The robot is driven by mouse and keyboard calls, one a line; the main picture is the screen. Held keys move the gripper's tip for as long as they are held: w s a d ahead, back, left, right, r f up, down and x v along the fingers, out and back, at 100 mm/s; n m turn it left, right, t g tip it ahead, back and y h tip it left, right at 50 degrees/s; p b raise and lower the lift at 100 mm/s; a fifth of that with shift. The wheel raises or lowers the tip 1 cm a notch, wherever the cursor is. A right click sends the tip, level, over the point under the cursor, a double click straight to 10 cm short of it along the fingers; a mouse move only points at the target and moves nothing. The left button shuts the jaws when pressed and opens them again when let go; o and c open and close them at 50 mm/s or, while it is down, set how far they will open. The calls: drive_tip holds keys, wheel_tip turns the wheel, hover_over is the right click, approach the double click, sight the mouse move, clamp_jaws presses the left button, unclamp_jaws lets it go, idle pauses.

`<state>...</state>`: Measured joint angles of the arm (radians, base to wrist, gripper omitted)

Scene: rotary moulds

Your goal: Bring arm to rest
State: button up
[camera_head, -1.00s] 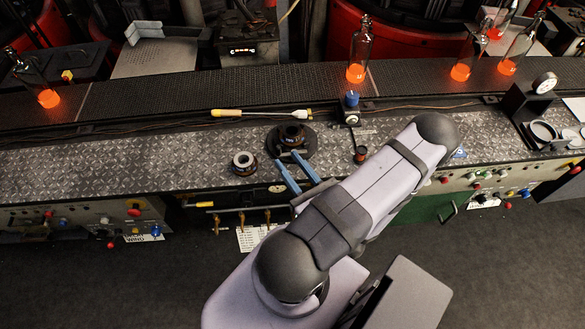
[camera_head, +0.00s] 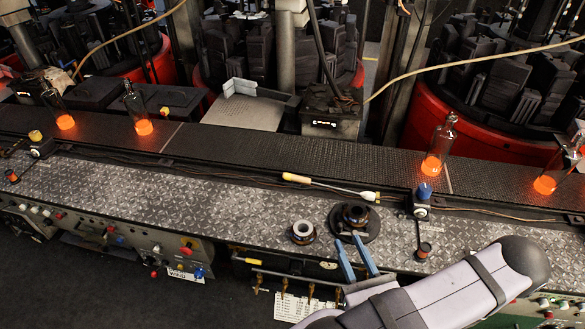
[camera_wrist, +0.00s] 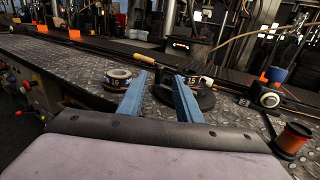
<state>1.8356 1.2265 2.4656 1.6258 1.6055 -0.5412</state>
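My gripper (camera_head: 348,240) shows in the head view at the front edge of the metal counter (camera_head: 240,203), its two blue fingers apart with nothing between them. In the wrist view my gripper (camera_wrist: 160,80) also stands open and empty. The fingers point towards a black round base (camera_head: 371,227) with a dark ring part (camera_head: 354,214) on it. A separate ring with a pale top (camera_head: 303,229) lies on the counter left of the fingers. My arm reaches in from the lower right of the head view.
A yellow-handled brush (camera_head: 330,186) lies behind the black base. A blue-topped device (camera_head: 424,192) stands to the right. Glowing bottles (camera_head: 440,147) stand on the dark conveyor (camera_head: 300,156) behind. Red-rimmed mould machines (camera_head: 480,130) are at the back.

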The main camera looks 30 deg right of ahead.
drive_tip(key=w+a+r+n+g+y, duration=0.3)
drive_tip(key=a+n+y, duration=0.55)
drive_tip(key=a, duration=0.25)
drive_tip(key=w+a+r+n+g+y, duration=0.3)
drive_tip(key=a+n+y, duration=0.5)
drive_tip(key=a+y, duration=0.15)
drive_tip(key=s+a+f+n+g+h, duration=0.25)
drive_tip(key=s+n+g, duration=0.25)
drive_tip(key=n+g, duration=0.25)
drive_tip(key=s+a+f+n+g+h, duration=0.1)
drive_tip(key=s+a+n+g+h, duration=0.2)
drive_tip(key=s+n+g, duration=0.35)
drive_tip(key=w+d+r+n+t+h, duration=0.2)
drive_tip(key=w+n+t+h, duration=0.1)
drive_tip(key=w+n+h, duration=0.3)
drive_tip(key=w+n, duration=0.2)
drive_tip(key=n, duration=0.1)
drive_tip(key=shift+r+h, duration=0.35)
